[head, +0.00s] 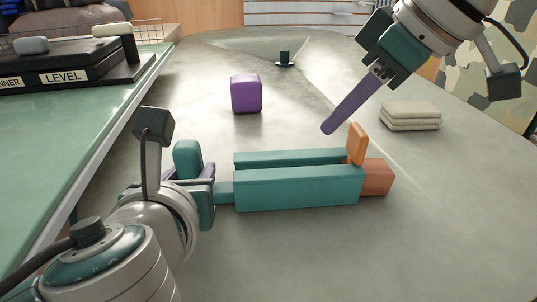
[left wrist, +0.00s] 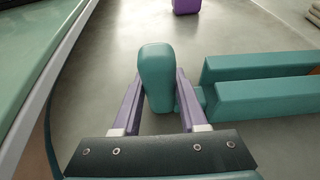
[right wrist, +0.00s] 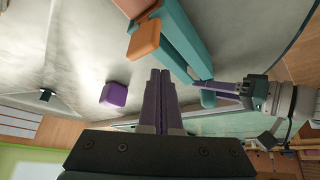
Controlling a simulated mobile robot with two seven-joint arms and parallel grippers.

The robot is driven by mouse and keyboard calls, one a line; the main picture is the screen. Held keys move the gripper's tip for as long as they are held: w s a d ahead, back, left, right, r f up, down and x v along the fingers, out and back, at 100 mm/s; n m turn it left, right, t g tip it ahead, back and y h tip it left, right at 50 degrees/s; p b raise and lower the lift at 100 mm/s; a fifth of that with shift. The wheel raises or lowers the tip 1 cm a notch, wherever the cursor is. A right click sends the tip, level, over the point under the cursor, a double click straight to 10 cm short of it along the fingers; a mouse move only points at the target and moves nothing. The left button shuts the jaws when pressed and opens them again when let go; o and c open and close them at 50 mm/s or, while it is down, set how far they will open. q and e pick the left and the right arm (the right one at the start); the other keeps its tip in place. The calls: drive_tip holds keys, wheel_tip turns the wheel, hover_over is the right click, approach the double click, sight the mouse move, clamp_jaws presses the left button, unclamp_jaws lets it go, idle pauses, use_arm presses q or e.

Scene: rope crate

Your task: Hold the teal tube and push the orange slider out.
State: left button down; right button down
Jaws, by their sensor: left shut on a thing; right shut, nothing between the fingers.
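The teal tube (head: 297,190) lies on the table with two long side walls and a handle post (head: 187,156) at its left end. My left gripper (left wrist: 157,85) is shut on that post, one finger on each side. The orange slider's upright tab (head: 357,143) stands near the tube's right end, and a reddish-orange block (head: 378,177) sticks out of that end. The right wrist view also shows the tab (right wrist: 143,39). My right gripper (head: 328,128) is shut and empty, above the tube and left of the tab in the head view, apart from both. The tube's inside is mostly hidden.
A purple block (head: 246,94) stands behind the tube. A small dark teal object (head: 284,58) is farther back. Stacked beige pads (head: 410,116) lie to the right. A green counter (head: 80,125) with dark boxes runs along the left. The table right of the slider is clear.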

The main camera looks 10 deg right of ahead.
use_arm(q)
drive_tip(key=shift+f, duration=0.15)
use_arm(e)
drive_tip(key=shift+r, duration=0.15)
drive_tip(key=r, duration=0.1)
drive_tip(key=a+r, duration=0.1)
drive_tip(key=r, duration=0.1)
drive_tip(key=shift+r, duration=0.15)
idle(0.6)
use_arm(q)
drive_tip(key=shift+c, duration=1.8)
unclamp_jaws()
drive_tip(key=shift+s, duration=0.1)
drive_tip(key=v, duration=1.2)
drive_tip(key=shift+r, duration=0.2)
